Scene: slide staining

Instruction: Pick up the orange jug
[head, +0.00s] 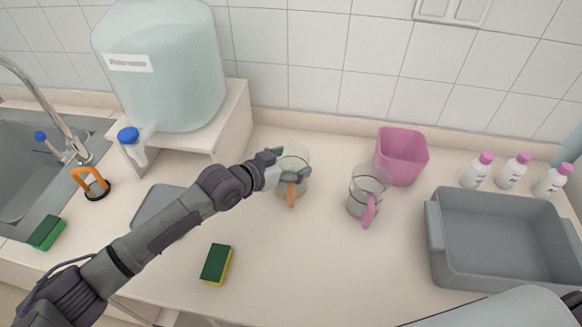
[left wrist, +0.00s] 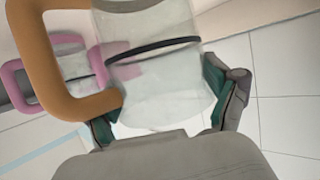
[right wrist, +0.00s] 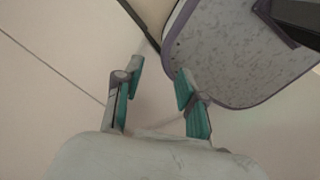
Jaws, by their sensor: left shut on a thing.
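The orange jug (head: 296,157) is a clear jug with an orange handle, on the counter in the middle of the head view. My left gripper (head: 284,171) is shut on its body, with the handle toward the front. In the left wrist view the jug (left wrist: 160,60) fills the space between the green-padded fingers of my left gripper (left wrist: 160,105). Whether the jug's base touches the counter is hard to tell. My right gripper (right wrist: 157,95) is open and empty in the right wrist view, above a pale floor.
A similar jug with a pink handle (head: 367,190) stands to the right, before a pink bin (head: 402,157). A grey tub (head: 500,240) and several white bottles (head: 512,171) are farther right. A sponge (head: 216,265), grey board (head: 160,210) and water tank (head: 165,70) are left.

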